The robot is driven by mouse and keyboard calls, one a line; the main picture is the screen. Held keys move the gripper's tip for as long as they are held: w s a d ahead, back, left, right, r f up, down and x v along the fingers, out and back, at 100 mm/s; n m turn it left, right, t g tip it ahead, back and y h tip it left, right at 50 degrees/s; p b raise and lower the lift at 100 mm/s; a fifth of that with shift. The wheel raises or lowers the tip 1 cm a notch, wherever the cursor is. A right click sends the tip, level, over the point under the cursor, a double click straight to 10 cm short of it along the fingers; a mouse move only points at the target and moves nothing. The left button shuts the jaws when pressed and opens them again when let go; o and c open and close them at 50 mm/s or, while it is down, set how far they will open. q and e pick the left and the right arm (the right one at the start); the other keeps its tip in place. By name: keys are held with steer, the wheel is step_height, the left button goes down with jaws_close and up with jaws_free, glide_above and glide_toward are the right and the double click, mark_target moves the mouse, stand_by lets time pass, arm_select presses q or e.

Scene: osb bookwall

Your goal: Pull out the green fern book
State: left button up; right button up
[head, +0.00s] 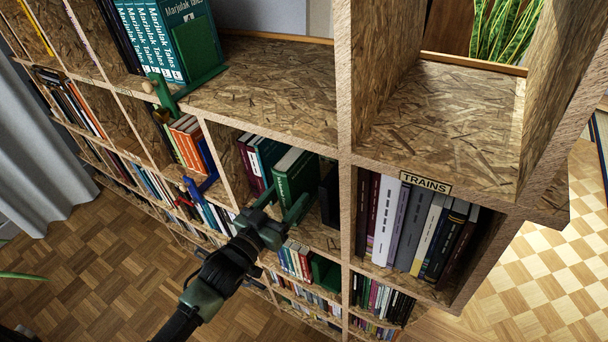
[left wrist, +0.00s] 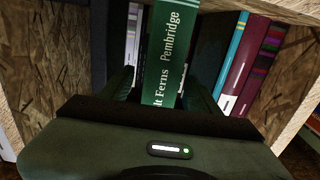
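The green fern book (head: 293,176) stands in a shelf compartment, and its spine faces me. The left wrist view shows this green book (left wrist: 170,50) with "Pembridge" and part of "Ferns" lettered on the spine. My left gripper (head: 285,202) is at the front of this compartment, with one finger on each side of the book. In the left wrist view its fingers (left wrist: 165,95) stand apart, with dark gaps showing between them and the spine. The lower spine is hidden behind the gripper body. My right gripper is not in view.
Maroon and teal books (left wrist: 235,60) stand beside the fern book. A dark bookend-like block (head: 330,195) is on its other side. An OSB upright (head: 347,170) separates the compartment marked TRAINS (head: 425,184). The parquet floor (head: 110,265) in front is clear.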

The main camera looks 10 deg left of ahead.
arm_select(q)
steer(key=shift+f, duration=0.25)
steer(key=shift+c, duration=0.6)
steer(key=shift+r, duration=0.1)
steer(key=shift+w, duration=0.1)
steer(key=shift+x, duration=0.9)
jaws_close()
stand_by(0.4)
